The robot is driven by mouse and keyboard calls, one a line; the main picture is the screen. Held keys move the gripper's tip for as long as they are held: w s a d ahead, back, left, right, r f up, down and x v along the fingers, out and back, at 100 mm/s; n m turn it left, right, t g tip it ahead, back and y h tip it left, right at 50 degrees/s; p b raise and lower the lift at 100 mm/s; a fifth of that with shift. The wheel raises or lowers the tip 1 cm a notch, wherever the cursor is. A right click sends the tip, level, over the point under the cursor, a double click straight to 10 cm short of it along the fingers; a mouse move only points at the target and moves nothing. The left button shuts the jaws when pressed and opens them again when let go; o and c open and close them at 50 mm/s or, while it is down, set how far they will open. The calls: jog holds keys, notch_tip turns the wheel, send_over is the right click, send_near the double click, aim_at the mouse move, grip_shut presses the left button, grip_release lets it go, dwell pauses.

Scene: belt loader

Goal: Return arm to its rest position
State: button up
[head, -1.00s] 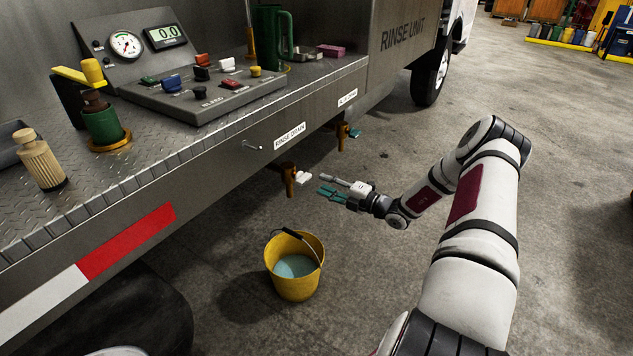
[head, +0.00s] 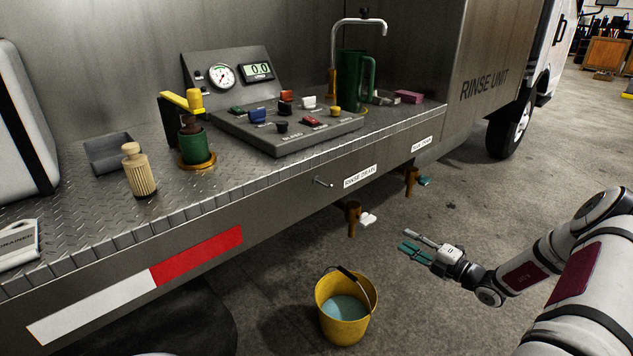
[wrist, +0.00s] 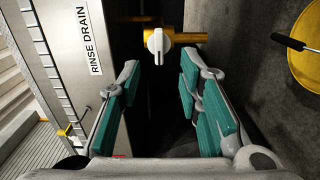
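My arm (head: 575,275) reaches in from the right of the head view, bent at the elbow and stretched low towards the truck's side. My gripper (head: 407,241) is open and empty, its teal-padded fingers apart. It is right of the rinse drain tap (head: 353,219), with a gap to the tap's white handle (head: 368,219). In the wrist view the open fingers (wrist: 158,80) frame the space below the white handle (wrist: 158,42), which sits ahead of them and is not touched.
A yellow bucket (head: 343,325) with bluish liquid stands on the floor below the tap. A second tap with a teal handle (head: 424,181) is farther along. The bench (head: 85,235) carries a control panel (head: 290,140) and bottles. The floor behind my gripper is clear.

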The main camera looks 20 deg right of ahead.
jog(key=a+r+n+g+y, duration=0.6)
jog(key=a+r+n+g, duration=0.3)
jog(key=a+r+n, duration=0.65)
jog(key=s+a+r+n+g+h, duration=0.2)
jog(key=s+a+r+n+g, duration=0.3)
jog(key=a+n, duration=0.35)
jog(key=s+a+r+n+g+h, duration=0.1)
jog(key=s+a+r+n+g, duration=0.25)
jog(key=s+a+n, duration=0.45)
jog(key=s+a+r+n+h, duration=0.2)
jog(key=s+n+h, duration=0.15)
jog(key=s, duration=0.25)
jog(key=s+a+r+n+h, duration=0.2)
jog(key=s+a+r+n, duration=0.1)
jog(key=s+n, duration=0.25)
jog(key=s+d+n+t+h, duration=0.1)
jog(key=s+d+n+h, duration=0.3)
jog(key=s+n, duration=0.7)
notch_tip(320, 180, up, 23)
jog(key=s+m+t+p, duration=0.1)
jog(key=t+p, duration=0.2)
jog(key=p, duration=1.8)
jog(key=shift+s+a+r+m+t+p, duration=0.15)
jog(key=shift+s+m+t+p, duration=0.15)
jog(key=shift+m+t, duration=0.1)
